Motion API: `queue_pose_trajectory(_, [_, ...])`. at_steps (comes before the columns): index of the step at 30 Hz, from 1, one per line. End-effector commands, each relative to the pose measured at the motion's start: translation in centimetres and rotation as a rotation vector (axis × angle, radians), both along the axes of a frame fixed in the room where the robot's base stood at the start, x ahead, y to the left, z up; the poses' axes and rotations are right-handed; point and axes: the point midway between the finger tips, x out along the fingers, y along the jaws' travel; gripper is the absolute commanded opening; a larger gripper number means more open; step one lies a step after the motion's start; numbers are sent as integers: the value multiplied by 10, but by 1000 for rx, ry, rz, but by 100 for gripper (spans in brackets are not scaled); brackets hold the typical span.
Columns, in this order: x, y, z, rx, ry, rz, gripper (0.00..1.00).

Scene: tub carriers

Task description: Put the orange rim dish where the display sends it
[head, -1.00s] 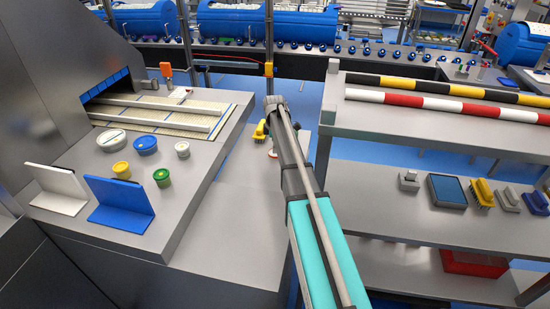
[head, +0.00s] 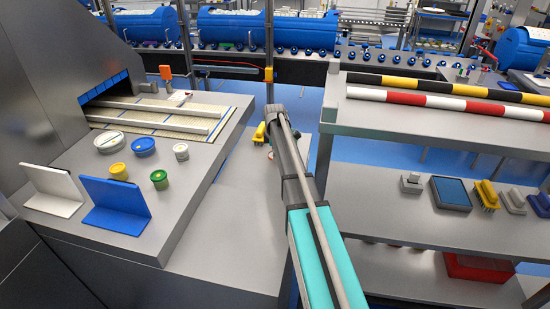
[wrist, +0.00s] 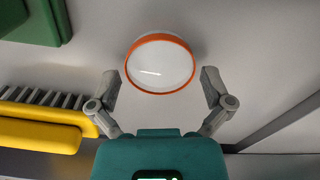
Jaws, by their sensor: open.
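The orange rim dish (wrist: 160,68) is round and white inside with an orange rim. In the wrist view it lies on a grey surface just beyond my gripper (wrist: 159,80). My gripper is open, with one finger on either side of the dish's near edge and nothing held. In the head view only a small reddish edge of the dish (head: 270,155) shows beside my arm, which hides the rest and my fingers. I see no readable display in these views.
A yellow brush (wrist: 40,130) lies left of the dish, and a green block (wrist: 30,20) is at upper left. The left counter bears several dishes and cups, a white stand (head: 52,190) and a blue stand (head: 115,205). A metal shelf (head: 420,130) stands at right.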

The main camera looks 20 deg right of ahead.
Motion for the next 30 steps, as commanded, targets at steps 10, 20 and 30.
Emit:
queue_pose_trajectory(10, [0, 0, 0, 0, 0, 0, 54])
queue_pose_trajectory(20, [0, 0, 0, 0, 0, 0, 39])
queue_pose_trajectory(30, [0, 0, 11, 0, -1, 0, 39])
